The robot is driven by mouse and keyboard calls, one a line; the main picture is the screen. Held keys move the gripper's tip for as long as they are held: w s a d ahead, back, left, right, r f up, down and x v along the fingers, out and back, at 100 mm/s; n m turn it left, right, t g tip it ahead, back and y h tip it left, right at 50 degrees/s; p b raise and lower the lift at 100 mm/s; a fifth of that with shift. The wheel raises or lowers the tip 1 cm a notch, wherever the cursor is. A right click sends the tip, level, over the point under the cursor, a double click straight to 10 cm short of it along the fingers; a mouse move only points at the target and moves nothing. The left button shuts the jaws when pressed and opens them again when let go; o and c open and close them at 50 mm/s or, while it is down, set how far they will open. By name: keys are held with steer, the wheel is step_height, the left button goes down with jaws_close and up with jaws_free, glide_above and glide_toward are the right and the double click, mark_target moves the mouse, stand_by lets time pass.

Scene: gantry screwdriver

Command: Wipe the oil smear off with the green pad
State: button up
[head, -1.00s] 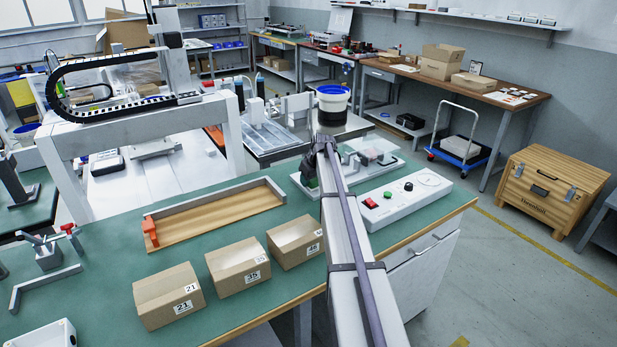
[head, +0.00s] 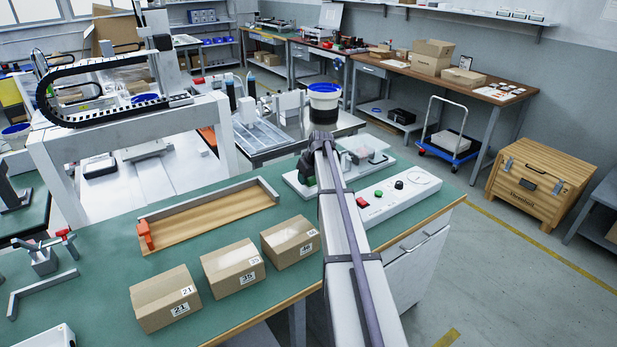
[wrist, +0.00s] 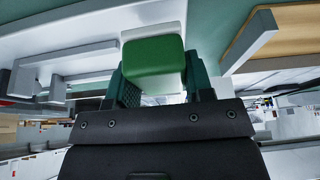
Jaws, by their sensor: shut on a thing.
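The green pad (wrist: 153,55) is held between the dark green fingers of my gripper (wrist: 155,72) in the wrist view. A white surface shows right behind the pad; I cannot tell whether they touch. In the head view my gripper (head: 306,167) is a dark shape at the far end of my arm, over the left part of a pale fixture plate (head: 298,186) on the green bench. My arm hides part of it. I cannot make out the oil smear in either view.
A clear cover (head: 368,160) stands right of my arm, behind a white control box (head: 398,197) with red and green buttons. A wooden tray (head: 208,214) lies to the left. Several cardboard boxes (head: 232,268) line the bench's front. Green bench top is clear between them.

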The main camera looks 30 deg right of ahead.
steer(key=shift+r+p, duration=0.95)
steer(key=shift+r, duration=0.5)
step_height(320, 180, up, 3)
steer(key=p, duration=0.3)
steer(key=shift+r, duration=0.1)
